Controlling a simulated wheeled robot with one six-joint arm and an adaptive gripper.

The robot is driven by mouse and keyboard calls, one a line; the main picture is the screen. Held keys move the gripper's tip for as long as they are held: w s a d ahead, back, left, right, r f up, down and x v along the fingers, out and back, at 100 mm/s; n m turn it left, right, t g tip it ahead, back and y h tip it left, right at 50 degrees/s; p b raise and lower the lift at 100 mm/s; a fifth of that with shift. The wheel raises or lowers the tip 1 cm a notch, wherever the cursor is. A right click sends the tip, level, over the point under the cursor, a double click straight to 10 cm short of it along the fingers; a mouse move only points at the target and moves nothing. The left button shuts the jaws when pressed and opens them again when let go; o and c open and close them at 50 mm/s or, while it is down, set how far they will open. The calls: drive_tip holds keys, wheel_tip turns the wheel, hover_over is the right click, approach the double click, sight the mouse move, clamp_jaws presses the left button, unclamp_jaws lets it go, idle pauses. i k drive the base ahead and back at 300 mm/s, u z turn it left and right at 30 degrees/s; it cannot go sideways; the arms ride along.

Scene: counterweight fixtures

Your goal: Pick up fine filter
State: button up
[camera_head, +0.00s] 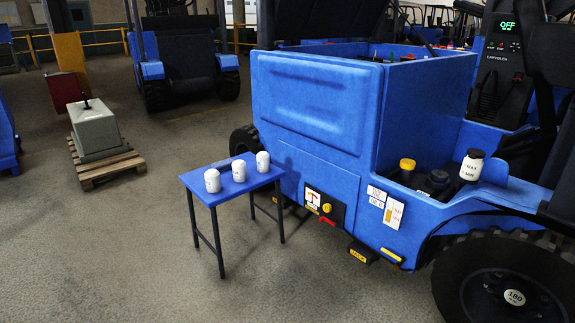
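Three white canisters that look like filters stand upright in a row on a small blue table (243,189). They are the left canister (212,181), the middle canister (239,172) and the right canister (263,162). They stand apart from one another. Their markings are too small to read, so I cannot tell which one is the fine filter. My gripper is not in view.
A large blue vehicle (318,110) stands right behind the table. A white bottle with a black cap (472,166) sits on its side ledge. A grey block (95,130) rests on a wooden pallet (108,166) at left. The floor before the table is clear.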

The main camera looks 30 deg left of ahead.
sight(264, 160)
drive_tip(key=z, duration=0.05)
drive_tip(key=k, duration=0.4)
drive_tip(key=u, duration=0.4)
drive_tip(key=i, duration=0.45)
drive_tip(key=u, duration=0.8)
drive_tip(key=i, duration=2.4)
drive_tip(key=u, duration=0.2)
